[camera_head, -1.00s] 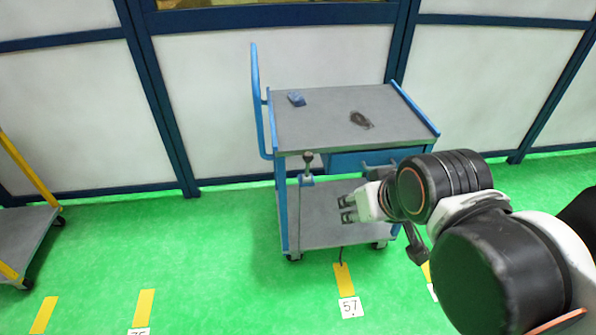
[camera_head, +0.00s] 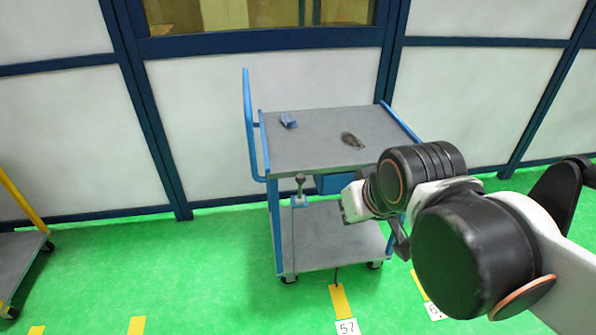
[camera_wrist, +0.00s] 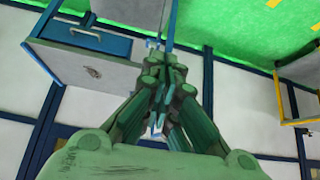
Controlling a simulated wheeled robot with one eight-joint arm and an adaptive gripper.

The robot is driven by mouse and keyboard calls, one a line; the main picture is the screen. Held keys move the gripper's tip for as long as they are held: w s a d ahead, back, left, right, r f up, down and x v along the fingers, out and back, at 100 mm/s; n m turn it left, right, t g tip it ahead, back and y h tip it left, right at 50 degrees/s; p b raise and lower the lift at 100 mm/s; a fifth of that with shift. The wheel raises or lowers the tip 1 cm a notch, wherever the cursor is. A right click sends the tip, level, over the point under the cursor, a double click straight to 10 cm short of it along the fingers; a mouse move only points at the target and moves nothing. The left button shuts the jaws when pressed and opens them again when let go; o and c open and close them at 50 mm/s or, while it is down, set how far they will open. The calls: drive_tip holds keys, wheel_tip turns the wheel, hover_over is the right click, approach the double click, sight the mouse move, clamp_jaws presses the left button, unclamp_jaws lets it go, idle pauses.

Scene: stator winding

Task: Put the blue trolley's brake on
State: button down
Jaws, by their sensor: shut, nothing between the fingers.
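The blue trolley (camera_head: 310,260) has a grey top deck, a grey lower shelf, blue posts and a tall blue handle at its left. A short upright lever (camera_head: 300,187) with a round knob stands by its front left post, on a small blue base. It looks like the brake lever, but its setting cannot be told. My gripper (camera_head: 346,208) is shut and empty, in front of the trolley and right of the lever, apart from it in the picture. In the wrist view the shut fingers (camera_wrist: 165,66) point towards a blue post, with a small blue part near the tips.
A blue drawer (camera_wrist: 85,36) hangs under the top deck. A blue item (camera_head: 289,121) and a dark item (camera_head: 352,140) lie on the deck. A yellow-railed trolley (camera_head: 22,262) stands at far left. Panelled walls are behind; the green floor in front is open.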

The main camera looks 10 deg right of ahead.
drive_tip(key=w+r+p, duration=0.2)
drive_tip(key=w, duration=2.1)
drive_tip(key=w+f+p, duration=0.1)
drive_tip(key=w+f, duration=0.5)
drive_tip(key=w, duration=0.3)
drive_tip(key=w+f+n+p, duration=0.1)
drive_tip(key=w+f, duration=0.6)
drive_tip(key=w, duration=0.2)
drive_tip(key=shift+a+f+g, duration=0.15)
drive_tip(key=shift+a+g, duration=0.1)
drive_tip(key=shift+g, duration=0.15)
drive_tip(key=shift+f, duration=0.1)
drive_tip(key=b+x, duration=0.3)
drive_tip(key=x, duration=0.7)
drive_tip(key=shift+a+f+b, duration=0.15)
drive_tip(key=shift+a+b, duration=0.05)
drive_tip(key=shift+b, duration=0.15)
drive_tip(key=s, duration=0.2)
drive_tip(key=s+b, duration=0.1)
drive_tip(key=shift+s+d, duration=0.2)
drive_tip(key=shift+d, duration=0.05)
drive_tip(key=shift+s+f, duration=0.1)
drive_tip(key=shift+s, duration=0.2)
